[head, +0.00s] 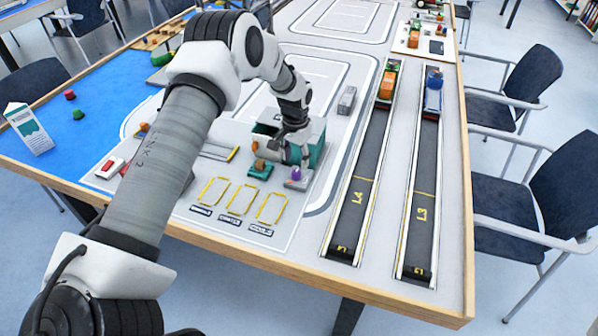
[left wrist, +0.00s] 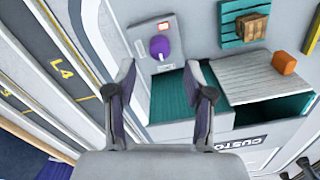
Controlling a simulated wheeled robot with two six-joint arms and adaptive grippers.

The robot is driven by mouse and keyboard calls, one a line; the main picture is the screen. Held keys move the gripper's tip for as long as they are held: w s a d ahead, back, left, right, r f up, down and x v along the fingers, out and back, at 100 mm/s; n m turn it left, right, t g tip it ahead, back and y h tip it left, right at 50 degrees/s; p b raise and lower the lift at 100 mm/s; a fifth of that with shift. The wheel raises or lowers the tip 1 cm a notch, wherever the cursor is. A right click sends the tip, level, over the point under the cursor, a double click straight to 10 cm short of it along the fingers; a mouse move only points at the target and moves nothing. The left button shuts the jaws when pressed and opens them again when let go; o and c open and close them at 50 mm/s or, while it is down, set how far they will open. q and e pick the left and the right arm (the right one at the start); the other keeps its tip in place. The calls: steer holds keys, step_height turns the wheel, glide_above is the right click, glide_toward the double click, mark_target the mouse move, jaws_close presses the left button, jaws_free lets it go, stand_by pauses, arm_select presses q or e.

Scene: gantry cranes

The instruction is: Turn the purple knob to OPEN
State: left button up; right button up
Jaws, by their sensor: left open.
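The purple knob (head: 295,173) sits on a small grey plate (head: 298,183) on the table, by the teal container. In the left wrist view the knob (left wrist: 160,47) is round, with a small red-and-white label (left wrist: 164,27) beside it; the label's text is too small to read. My left gripper (head: 298,152) is above the container, near the knob. In the left wrist view its two fingers (left wrist: 160,78) are spread with nothing between them. The knob appears beyond the gap between the fingertips, not touched. My right gripper is not in view.
The teal container (left wrist: 177,92) has a grey lid (left wrist: 262,75) with an orange block (left wrist: 284,63) on it. A brown crate (left wrist: 252,26) stands on a teal base nearby. Lanes L4 (head: 356,196) and L3 (head: 420,212) run to the right, with vehicles at their far ends.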

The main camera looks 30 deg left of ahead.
mark_target(295, 172)
arm_select(q)
step_height(295, 172, down, 6)
steer(key=shift+s+r+p, duration=0.1)
steer(key=shift+r+p, duration=0.15)
steer(key=shift+p, duration=0.2)
steer(key=shift+f, duration=0.2)
steer(key=shift+s, duration=0.1)
jaws_close()
steer(key=m+b, duration=0.3)
steer(key=shift+f, duration=0.1)
steer(key=m+b, duration=0.2)
steer(key=m, duration=0.2)
steer(key=shift+a+m, duration=0.1)
steer(key=shift+m, duration=0.3)
steer(key=m+b, duration=0.2)
steer(key=m, duration=0.3)
steer(key=shift+m, duration=0.3)
steer(key=m, duration=0.2)
steer(key=m+b, duration=0.1)
steer(key=m, duration=0.1)
steer(key=shift+w+m, duration=0.2)
steer(key=shift+m, duration=0.1)
